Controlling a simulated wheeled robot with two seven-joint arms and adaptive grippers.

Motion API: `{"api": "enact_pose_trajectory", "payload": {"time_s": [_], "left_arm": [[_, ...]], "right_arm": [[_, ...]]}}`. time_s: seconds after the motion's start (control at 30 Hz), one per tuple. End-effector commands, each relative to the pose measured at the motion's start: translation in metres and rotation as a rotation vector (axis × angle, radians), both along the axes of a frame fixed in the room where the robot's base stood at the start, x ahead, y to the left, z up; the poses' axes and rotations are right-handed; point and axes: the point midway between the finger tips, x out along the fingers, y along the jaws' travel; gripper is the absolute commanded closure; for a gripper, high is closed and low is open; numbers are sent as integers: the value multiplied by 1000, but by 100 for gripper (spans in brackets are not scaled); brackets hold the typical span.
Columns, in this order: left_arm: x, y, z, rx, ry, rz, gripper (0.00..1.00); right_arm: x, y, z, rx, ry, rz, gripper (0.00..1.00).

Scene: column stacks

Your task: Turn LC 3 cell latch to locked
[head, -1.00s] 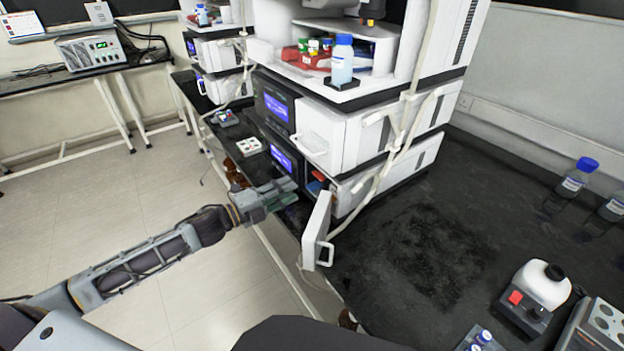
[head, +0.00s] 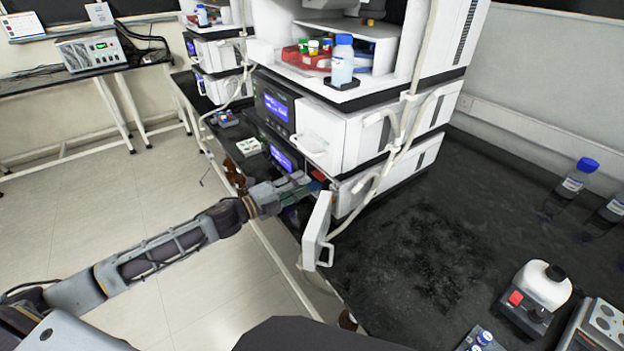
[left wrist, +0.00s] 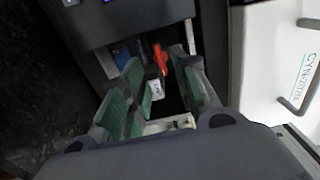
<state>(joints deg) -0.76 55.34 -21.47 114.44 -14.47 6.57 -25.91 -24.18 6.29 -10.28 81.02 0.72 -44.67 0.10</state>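The red lever (left wrist: 160,58), which looks like the cell latch, shows in the left wrist view inside an open compartment, with a small white labelled part (left wrist: 156,88) just below it. My left gripper (left wrist: 157,72) is open, its green-padded fingers on either side of the lever with gaps visible; contact cannot be told. In the head view the left gripper (head: 306,186) reaches into the front of the lowest instrument module (head: 390,180) and hides most of the opening. That module's white door (head: 317,228) stands open. My right gripper is not in view.
The open door with its handle (left wrist: 300,95) stands close to the right of the left gripper. Stacked modules (head: 345,135) with pale tubing rise above. A stirrer-like device (head: 536,295) and blue-capped bottles (head: 573,185) stand on the right; the black bench between is clear.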

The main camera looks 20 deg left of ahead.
Motion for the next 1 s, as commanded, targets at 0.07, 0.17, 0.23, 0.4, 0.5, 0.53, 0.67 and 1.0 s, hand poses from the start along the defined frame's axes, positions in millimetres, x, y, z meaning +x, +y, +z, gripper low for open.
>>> {"api": "enact_pose_trajectory", "payload": {"time_s": [0.07, 0.17, 0.23, 0.4, 0.5, 0.53, 0.67, 1.0], "left_arm": [[4, -2, 0, -1, -1, 0, 71], [7, -5, 0, -1, -1, 0, 71], [10, -7, 1, 0, -1, 0, 71], [17, -12, 1, 1, -1, 0, 71], [21, -15, 1, 0, -1, 1, 71], [22, -17, 1, 0, -1, 1, 71], [27, -21, 1, -1, -1, 0, 71], [36, -28, 0, 1, 0, 0, 71]], "right_arm": [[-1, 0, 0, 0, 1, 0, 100], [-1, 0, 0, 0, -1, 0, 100], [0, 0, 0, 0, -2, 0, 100], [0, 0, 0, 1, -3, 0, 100], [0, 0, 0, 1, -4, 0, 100], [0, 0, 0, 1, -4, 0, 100], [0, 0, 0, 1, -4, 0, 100], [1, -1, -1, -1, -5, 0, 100]]}}
